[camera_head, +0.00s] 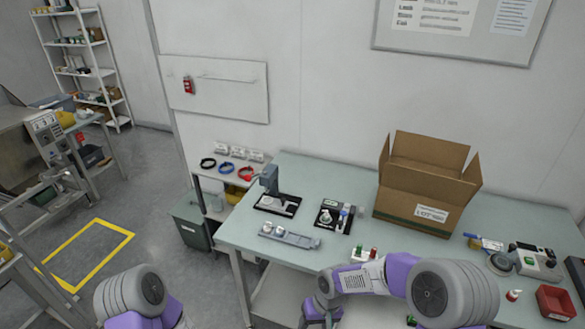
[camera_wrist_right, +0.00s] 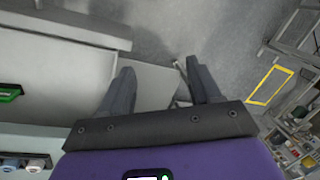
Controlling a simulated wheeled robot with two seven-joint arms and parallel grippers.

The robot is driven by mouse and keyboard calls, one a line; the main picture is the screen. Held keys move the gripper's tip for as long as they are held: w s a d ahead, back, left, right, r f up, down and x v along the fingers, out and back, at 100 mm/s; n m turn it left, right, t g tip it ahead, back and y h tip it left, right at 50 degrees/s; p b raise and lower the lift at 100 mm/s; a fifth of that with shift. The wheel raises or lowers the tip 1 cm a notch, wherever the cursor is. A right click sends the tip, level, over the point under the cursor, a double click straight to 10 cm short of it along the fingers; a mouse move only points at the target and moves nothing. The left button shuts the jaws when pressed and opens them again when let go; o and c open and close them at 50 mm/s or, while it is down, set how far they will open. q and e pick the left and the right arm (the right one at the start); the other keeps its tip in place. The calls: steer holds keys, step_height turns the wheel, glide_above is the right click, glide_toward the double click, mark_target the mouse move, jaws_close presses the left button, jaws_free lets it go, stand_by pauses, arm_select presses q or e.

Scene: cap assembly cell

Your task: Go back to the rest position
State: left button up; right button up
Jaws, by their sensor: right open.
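My right arm reaches in from the lower right of the head view, over the front of the pale green table (camera_head: 345,186). In the right wrist view my right gripper (camera_wrist_right: 160,78) is open, its two dark fingers apart with nothing between them. Grey floor and the side of a pale cabinet show beyond the fingers. In the head view the right gripper's fingers cannot be made out at the bottom edge. Of my left arm only a grey and purple part shows at the lower left; its gripper is out of view.
On the table are an open cardboard box (camera_head: 425,183), a press on a black base (camera_head: 275,205), a black tray of small parts (camera_head: 336,216), a grey fixture (camera_head: 290,236) and a red bin (camera_head: 556,302). A side shelf holds coloured rings (camera_head: 226,167).

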steer(key=s+d+f+m+y+b, duration=0.1)
steer(key=s+f+m+b, duration=0.1)
steer(key=s+f, duration=0.5)
steer(key=s+d+f+m+t+y+b, duration=0.1)
steer(key=s+d+f+m, duration=0.1)
steer(key=s+f, duration=0.6)
step_height(320, 180, down, 4)
steer(key=shift+s+d+r+b, duration=0.2)
steer(key=shift+s+d+b, duration=0.1)
steer(key=shift+b, duration=0.1)
